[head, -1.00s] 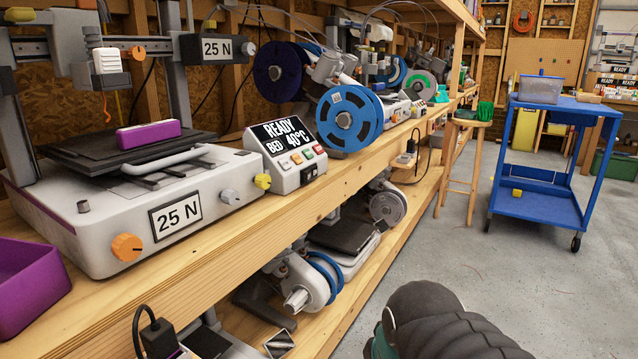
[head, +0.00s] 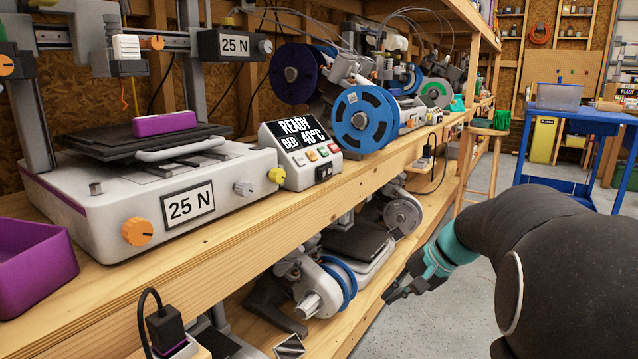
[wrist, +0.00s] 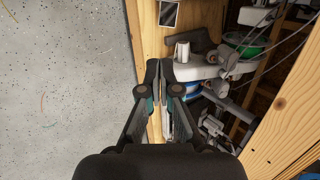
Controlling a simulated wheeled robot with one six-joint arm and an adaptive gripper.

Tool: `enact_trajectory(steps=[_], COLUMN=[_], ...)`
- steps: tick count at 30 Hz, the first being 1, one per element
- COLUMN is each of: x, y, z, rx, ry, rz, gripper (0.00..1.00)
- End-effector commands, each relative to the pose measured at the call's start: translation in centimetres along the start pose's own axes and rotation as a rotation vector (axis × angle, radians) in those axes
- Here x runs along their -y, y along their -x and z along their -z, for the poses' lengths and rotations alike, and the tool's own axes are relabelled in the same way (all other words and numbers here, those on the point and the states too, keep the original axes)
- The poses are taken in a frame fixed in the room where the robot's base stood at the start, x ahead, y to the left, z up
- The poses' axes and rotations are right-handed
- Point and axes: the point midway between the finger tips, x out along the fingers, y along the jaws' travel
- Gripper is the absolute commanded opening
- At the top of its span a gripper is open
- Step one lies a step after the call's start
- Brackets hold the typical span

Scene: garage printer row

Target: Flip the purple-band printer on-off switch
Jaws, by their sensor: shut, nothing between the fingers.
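The printer (head: 110,215) stands on the upper shelf in the head view, with a purple band (head: 48,192) along its left side and a "25 N" label in front. Its control box (head: 300,168) shows "READY BED 40°C". A small black rocker switch (head: 323,173) sits low on the box front; its position is too small to tell. A purple block (head: 164,124) lies on the bed. My gripper (head: 393,293) is shut and empty, low and right of the box, near the lower shelf. It also shows shut in the wrist view (wrist: 160,70).
A purple bin (head: 35,265) and a black plug (head: 165,328) in a socket are at the left front. Blue spool (head: 364,120) stands beyond the box. The lower shelf holds another printer (head: 355,245). Open floor (head: 385,335) and a blue cart (head: 575,110) are at right.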

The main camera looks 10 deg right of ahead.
Motion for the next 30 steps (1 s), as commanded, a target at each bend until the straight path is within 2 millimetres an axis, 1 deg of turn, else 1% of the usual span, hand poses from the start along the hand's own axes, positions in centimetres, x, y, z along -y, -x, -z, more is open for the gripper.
enact_trajectory(steps=[1,5,6,8,9,11,12,14,16,18,20,21,24,30], x=[0.3,2.5,3.2,4.6,5.6,7.3,8.6,10.6,12.7,14.4,15.4,15.8,16.2,16.1], y=[-0.1,0.7,1.2,2.0,2.8,4.2,5.1,6.8,8.9,10.8,12.0,12.5,13.2,13.2], z=[1.7,5.6,6.9,8.6,9.6,10.7,11.2,11.6,11.4,11.0,10.7,10.4,9.8,9.6], rx=[0.009,0.033,0.039,0.049,0.054,0.062,0.068,0.076,0.081,0.086,0.092,0.098,0.115,0.119], ry=[-0.029,-0.078,-0.088,-0.092,-0.088,-0.072,-0.055,-0.022,0.026,0.07,0.1,0.114,0.141,0.158], rz=[0.053,0.221,0.279,0.37,0.432,0.523,0.58,0.662,0.746,0.816,0.864,0.888,0.925,0.924], gripper=[0.0,0.0,0.0,0.0,0.0,0.0,0.0,0.0,0.0,0.0,0.0,0.0,0.0,0.0])
